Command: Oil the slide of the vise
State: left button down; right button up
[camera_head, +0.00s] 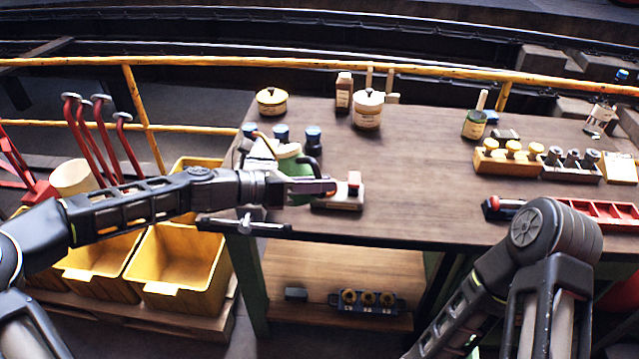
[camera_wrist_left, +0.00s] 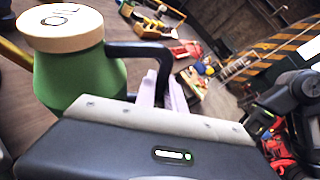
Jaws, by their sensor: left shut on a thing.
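The oil can (camera_head: 291,166) has a green body, a cream top and a black handle. It is at the table's left front corner in the head view. The left wrist view shows its green body (camera_wrist_left: 75,78) and lettered cream lid close up. My left gripper (camera_head: 328,187) is shut on the handle, and its pale fingers (camera_wrist_left: 165,92) show there. A dark metal fitting with a bar, apparently the vise (camera_head: 245,224), sits at the front left table edge below the can. Its slide is not clearly visible. My right gripper is out of view.
Blue-capped bottles (camera_head: 313,138) stand behind the can. A red tray (camera_head: 607,213) and bottle racks (camera_head: 508,159) are at right. The table's middle is clear. Yellow bins (camera_head: 182,262) stand at lower left.

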pick_arm(q)
jog(key=shift+f, duration=0.1)
jog(key=shift+f+m+y+b, duration=0.3)
jog(key=shift+f+m+b, duration=0.2)
jog(key=shift+f+b, duration=0.1)
jog(key=shift+t, duration=0.3)
jog(key=shift+w+a+f+m+y+b, duration=0.2)
jog(key=shift+f+m+y+b, duration=0.1)
jog(key=shift+f+m+b, duration=0.25)
jog(key=shift+f, duration=0.15)
jog(key=shift+w+m, duration=0.1)
jog(key=shift+m, duration=0.15)
